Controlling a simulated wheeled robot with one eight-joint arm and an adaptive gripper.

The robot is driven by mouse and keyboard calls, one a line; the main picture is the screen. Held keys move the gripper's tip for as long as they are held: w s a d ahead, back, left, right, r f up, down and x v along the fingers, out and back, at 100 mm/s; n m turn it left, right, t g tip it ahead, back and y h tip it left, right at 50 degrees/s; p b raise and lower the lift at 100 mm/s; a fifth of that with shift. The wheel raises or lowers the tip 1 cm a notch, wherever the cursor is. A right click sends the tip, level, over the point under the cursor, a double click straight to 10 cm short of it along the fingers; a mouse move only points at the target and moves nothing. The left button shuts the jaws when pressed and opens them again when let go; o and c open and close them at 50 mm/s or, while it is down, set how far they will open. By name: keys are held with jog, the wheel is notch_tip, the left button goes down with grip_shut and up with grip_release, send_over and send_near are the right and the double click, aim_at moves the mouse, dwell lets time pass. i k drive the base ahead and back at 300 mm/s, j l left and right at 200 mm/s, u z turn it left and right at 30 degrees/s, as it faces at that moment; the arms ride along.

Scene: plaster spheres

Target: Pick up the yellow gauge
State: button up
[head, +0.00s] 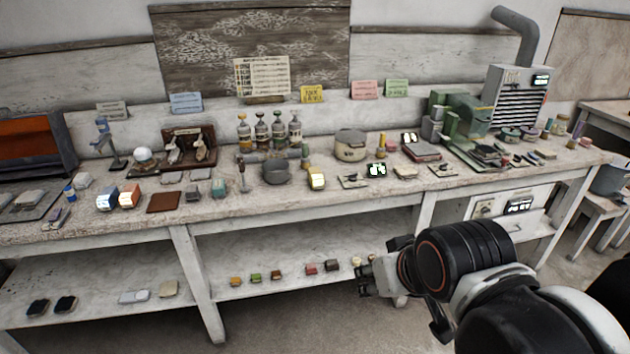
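A small yellow block-shaped device with a pale lit face (317,178), which looks like the yellow gauge, stands upright near the front of the bench, right of a dark grey pot. My gripper (364,278) is at the lower right of the head view, in front of the lower shelf and lower than the bench top. It is well apart from the yellow device. Its fingers are small and partly seen side-on, so I cannot tell whether they are open or shut. I see nothing clearly held.
The long bench (255,212) is crowded. The grey pot (276,171) is close left of the yellow device, and a flat plate with a small part (352,181) is close right. Bottles (278,132) stand behind. Several small blocks (255,277) lie on the lower shelf (150,266).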

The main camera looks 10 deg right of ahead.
aim_at(316, 179)
jog(key=z, duration=1.25)
jog(key=u, duration=1.2)
jog(key=i+l, duration=0.1)
jog(key=i, duration=1.1)
